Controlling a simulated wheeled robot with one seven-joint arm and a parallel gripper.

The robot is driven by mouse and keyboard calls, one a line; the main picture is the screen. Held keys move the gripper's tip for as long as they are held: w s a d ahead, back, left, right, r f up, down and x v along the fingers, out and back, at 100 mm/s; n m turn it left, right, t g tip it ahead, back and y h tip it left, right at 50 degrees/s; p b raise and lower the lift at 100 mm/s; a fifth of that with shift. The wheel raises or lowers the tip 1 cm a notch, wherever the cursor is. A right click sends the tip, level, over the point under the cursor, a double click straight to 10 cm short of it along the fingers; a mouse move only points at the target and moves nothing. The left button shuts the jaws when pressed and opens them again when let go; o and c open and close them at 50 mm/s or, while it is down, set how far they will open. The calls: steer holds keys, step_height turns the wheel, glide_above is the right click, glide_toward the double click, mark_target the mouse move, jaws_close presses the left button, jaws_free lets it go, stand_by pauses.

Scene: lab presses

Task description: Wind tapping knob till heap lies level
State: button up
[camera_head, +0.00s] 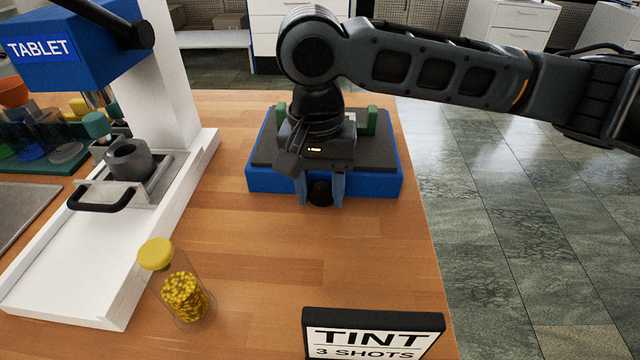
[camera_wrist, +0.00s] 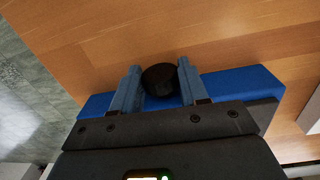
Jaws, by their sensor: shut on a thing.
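A low blue box (camera_head: 260,180) with a dark top plate stands near the table's right edge. A black round knob (camera_head: 320,193) sits at its front face. My gripper (camera_head: 320,188) comes down over the box, with its two blue fingers on either side of the knob, shut on it. The wrist view also shows the knob (camera_wrist: 160,80) between the fingers, in front of the blue box (camera_wrist: 245,82). My wrist covers most of the box's top, so any heap on it is hidden.
A white press with a blue head marked TABLET (camera_head: 45,50) stands at the left. A yellow-capped jar of yellow pellets (camera_head: 183,295) is at the front left. A sign reading TINT 3 SHOTS (camera_head: 373,335) stands at the front. The wood between is clear.

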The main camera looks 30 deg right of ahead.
steer(key=shift+s+d+f+t+y, duration=0.1)
steer(key=shift+s+d+t+y, duration=0.05)
steer(key=shift+t+y, duration=0.5)
steer(key=shift+s+d+t+y, duration=0.1)
steer(key=shift+t+y, duration=0.35)
steer(key=shift+y, duration=0.4)
steer(key=o, duration=1)
steer(key=shift+o, duration=0.2)
steer(key=p+v, duration=0.1)
steer(key=v, duration=0.7)
